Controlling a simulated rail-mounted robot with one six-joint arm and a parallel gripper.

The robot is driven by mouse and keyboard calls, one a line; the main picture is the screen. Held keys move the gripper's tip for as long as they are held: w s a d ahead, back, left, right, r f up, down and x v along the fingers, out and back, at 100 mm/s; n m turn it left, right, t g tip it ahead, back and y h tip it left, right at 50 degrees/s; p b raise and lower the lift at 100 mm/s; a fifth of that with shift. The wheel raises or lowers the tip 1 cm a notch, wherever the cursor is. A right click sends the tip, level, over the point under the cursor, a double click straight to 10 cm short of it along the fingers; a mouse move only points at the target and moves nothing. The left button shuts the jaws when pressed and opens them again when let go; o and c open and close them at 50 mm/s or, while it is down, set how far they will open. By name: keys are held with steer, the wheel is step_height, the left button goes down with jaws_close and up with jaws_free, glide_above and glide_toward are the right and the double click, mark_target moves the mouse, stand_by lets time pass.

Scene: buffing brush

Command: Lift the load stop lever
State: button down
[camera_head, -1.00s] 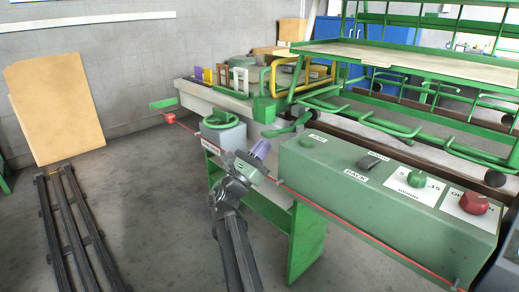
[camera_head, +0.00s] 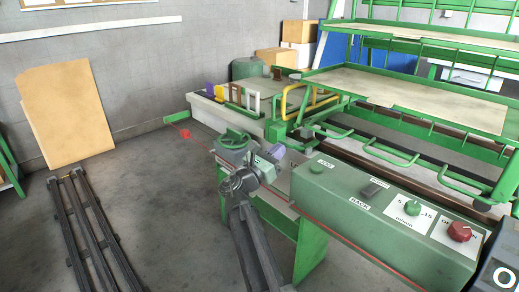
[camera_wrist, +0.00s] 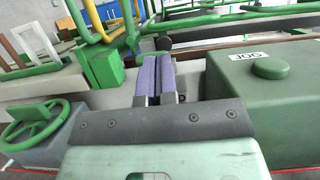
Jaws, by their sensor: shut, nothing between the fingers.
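No label in view names the load stop lever, so I cannot tell which one it is. White (camera_wrist: 33,40) and brown frames also show at the upper left of the wrist view. A yellow bent handle (camera_head: 286,100) stands to their right. My gripper (camera_head: 277,152) has purple fingers pressed together and empty (camera_wrist: 158,75). It is between the green handwheel and the control box, apart from the levers.
The green handwheel (camera_head: 233,138) is left of my gripper. The green control box (camera_head: 375,215), with a JOG button (camera_wrist: 269,66) and red and green knobs, is close on its right. A green block (camera_wrist: 105,67) stands ahead. Floor at left is open beside dark rails (camera_head: 85,235).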

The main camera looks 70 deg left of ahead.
steer(key=shift+f, duration=0.1)
steer(key=f+b+v, duration=0.2)
steer(key=b+v, duration=0.4)
steer(key=v, duration=0.7)
steer(key=shift+w, duration=0.35)
steer(key=shift+a, duration=0.1)
